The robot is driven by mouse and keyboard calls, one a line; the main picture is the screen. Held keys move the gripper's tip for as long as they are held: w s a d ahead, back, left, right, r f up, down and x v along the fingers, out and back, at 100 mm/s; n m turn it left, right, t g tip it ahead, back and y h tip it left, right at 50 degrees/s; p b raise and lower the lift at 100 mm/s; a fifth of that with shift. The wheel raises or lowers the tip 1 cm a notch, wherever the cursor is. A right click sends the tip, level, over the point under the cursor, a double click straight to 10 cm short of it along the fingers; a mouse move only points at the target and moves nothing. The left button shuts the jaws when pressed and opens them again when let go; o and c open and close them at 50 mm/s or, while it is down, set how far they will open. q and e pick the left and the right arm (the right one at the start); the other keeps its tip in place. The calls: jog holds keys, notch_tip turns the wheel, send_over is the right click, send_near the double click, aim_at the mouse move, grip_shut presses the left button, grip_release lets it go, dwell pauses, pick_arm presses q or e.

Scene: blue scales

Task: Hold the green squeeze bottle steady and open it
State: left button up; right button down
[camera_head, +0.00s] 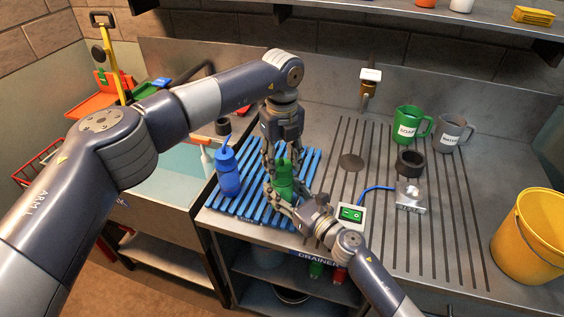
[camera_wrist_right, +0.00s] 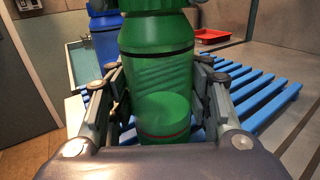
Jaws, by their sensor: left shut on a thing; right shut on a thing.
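The green squeeze bottle (camera_head: 284,178) stands upright on the blue slatted rack (camera_head: 250,208). My left gripper (camera_head: 282,157) comes down from above and is shut on the bottle's top, which it largely hides. My right gripper (camera_head: 284,198) comes from the front and is shut around the bottle's lower body. In the right wrist view, the bottle (camera_wrist_right: 158,75) stands between the two fingers, and its top is cut off by the frame edge. Whether the cap is loose cannot be seen.
A blue squeeze bottle (camera_head: 228,172) stands close by on the rack's left. A scale box with a green display (camera_head: 351,214) and a cabled metal block (camera_head: 411,196) lie to the right. Green (camera_head: 408,122) and grey (camera_head: 451,133) mugs and a yellow bucket (camera_head: 530,240) stand farther right.

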pick_arm(q)
jog(key=shift+r, duration=0.85)
jog(key=shift+r, duration=0.1)
jog(key=shift+r, duration=1.95)
pick_arm(e)
jog(key=c, duration=0.7)
grip_release()
jog(key=shift+c, duration=0.2)
jog(key=shift+s+d, duration=0.1)
